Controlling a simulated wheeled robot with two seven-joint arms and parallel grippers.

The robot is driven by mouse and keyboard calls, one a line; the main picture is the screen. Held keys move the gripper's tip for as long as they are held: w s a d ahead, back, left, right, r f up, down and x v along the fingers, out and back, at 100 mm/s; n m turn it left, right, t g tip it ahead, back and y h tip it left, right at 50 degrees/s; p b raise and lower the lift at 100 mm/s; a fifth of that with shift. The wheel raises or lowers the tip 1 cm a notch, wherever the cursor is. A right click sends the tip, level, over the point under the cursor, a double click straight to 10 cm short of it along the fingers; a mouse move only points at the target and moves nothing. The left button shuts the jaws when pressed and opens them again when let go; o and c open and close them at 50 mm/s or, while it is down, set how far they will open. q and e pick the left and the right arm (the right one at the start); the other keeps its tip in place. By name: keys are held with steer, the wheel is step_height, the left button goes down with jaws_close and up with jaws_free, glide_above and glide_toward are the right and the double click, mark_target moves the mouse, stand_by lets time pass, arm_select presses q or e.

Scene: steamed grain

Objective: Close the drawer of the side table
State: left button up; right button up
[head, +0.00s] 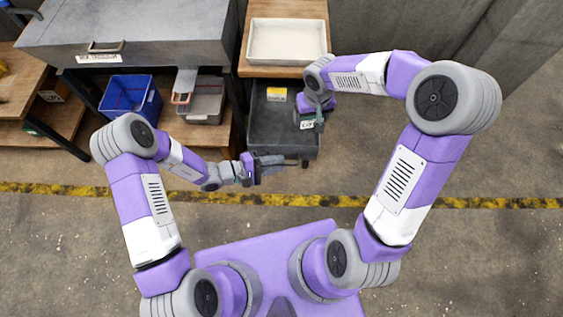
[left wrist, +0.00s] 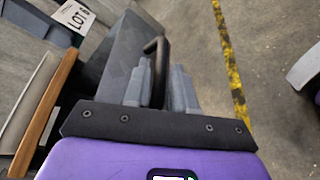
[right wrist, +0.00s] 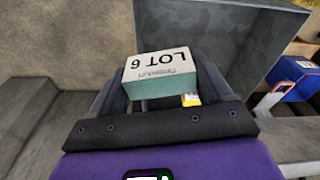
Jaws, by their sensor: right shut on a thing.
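The side table (head: 285,72) has a wooden top, and its dark grey drawer (head: 270,130) stands pulled out toward me. My left gripper (head: 280,162) is at the drawer's front edge. In the left wrist view a dark bar handle (left wrist: 155,46) lies between its fingers, which are apart; contact is unclear. My right gripper (head: 318,122) is over the right side of the drawer. It is shut on a teal box with a white top marked LOT 6 (right wrist: 160,65), seen between its fingers in the right wrist view.
A white tray (head: 288,60) sits on the side table. To the left are a grey cabinet (head: 140,25), a blue bin (head: 128,95) and a grey bin (head: 205,100). The floor in front is clear, crossed by a yellow line (head: 60,188).

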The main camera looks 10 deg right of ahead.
arm_select(q)
steer(key=shift+x, duration=1.1)
jaws_close()
